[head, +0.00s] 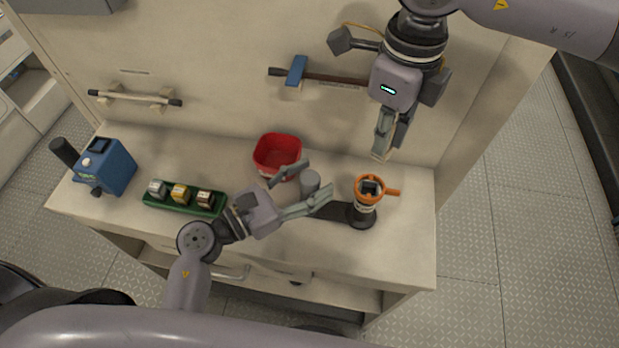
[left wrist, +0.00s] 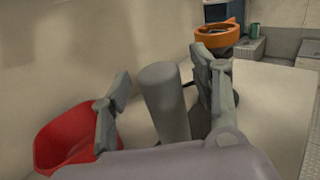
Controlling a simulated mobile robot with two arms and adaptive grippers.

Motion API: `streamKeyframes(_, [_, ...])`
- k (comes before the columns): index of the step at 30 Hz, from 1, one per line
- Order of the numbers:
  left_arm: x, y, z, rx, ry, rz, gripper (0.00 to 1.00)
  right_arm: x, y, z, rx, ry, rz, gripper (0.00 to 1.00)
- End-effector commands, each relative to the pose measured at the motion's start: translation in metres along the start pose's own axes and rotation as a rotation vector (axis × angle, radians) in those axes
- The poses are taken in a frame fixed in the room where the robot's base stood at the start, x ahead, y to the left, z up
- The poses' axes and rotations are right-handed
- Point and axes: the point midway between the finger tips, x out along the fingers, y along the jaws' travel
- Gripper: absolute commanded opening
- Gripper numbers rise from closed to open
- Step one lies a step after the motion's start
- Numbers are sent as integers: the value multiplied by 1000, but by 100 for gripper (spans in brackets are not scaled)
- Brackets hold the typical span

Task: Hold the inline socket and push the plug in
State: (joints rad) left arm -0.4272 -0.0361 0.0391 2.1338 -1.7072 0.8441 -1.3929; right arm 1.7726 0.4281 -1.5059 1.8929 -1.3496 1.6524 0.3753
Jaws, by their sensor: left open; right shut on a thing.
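An orange-collared socket (head: 363,202) with a side tab and dark middle stands upright on the bench. Its orange ring also shows in the left wrist view (left wrist: 217,36). A grey cylinder (head: 310,181) stands left of it. My left gripper (head: 322,183) is open, its fingers on either side of the cylinder in the left wrist view (left wrist: 165,95); contact is unclear. My right gripper (head: 381,155) is above and behind the socket, apart from it, pointing down. It is shut on a narrow pale thing, mostly hidden by the fingers; I cannot tell whether this is the plug.
A red bowl (head: 265,161) stands behind my left gripper. A green tray (head: 152,205) with several small blocks and a blue box (head: 117,168) are on the left. A blue-headed hammer (head: 297,70) hangs on the back wall. The front right bench top (head: 395,260) is clear.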

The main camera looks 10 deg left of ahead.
Motion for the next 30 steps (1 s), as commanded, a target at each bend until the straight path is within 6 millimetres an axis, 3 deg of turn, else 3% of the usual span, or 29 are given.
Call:
streamKeyframes(9, [2,0,0,-1,1,0,56,0,0,0,0,0,0,0])
streamKeyframes(30, [2,0,0,0,1,0,9,0,0,0,0,0,0,0])
